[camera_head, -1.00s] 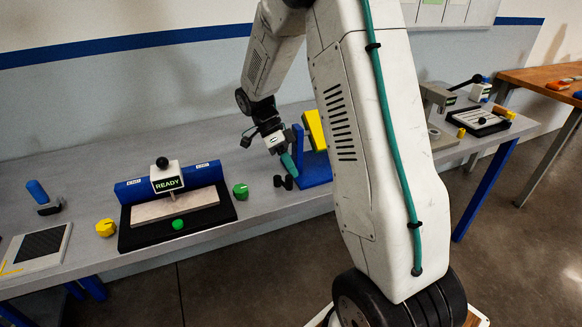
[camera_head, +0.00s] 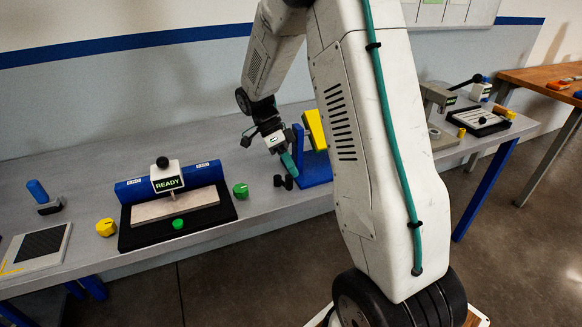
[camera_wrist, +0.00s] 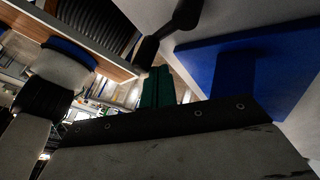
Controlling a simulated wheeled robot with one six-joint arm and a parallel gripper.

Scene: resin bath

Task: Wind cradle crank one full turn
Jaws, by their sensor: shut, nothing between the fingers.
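The cradle is a blue stand (camera_head: 315,170) with a yellow block (camera_head: 315,130) on it, partly hidden by my arm. Its black crank (camera_head: 284,182) sits low at the stand's left front. My gripper (camera_head: 290,163) points down at the stand's left, its teal fingers just above the crank in the picture. In the wrist view the teal fingers (camera_wrist: 158,88) are together with nothing between them. A black crank handle (camera_wrist: 184,17) shows beyond them, apparently clear of the fingertips. The blue stand (camera_wrist: 275,60) fills the right there. Whether the fingers touch the crank is unclear in the body view.
A black-based fixture (camera_head: 140,238) marked READY stands left on the grey bench, with a green knob (camera_head: 240,191) and a yellow knob (camera_head: 105,228) beside it. A press-like device (camera_head: 435,100) stands right of my arm. Bench between the green knob and crank is clear.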

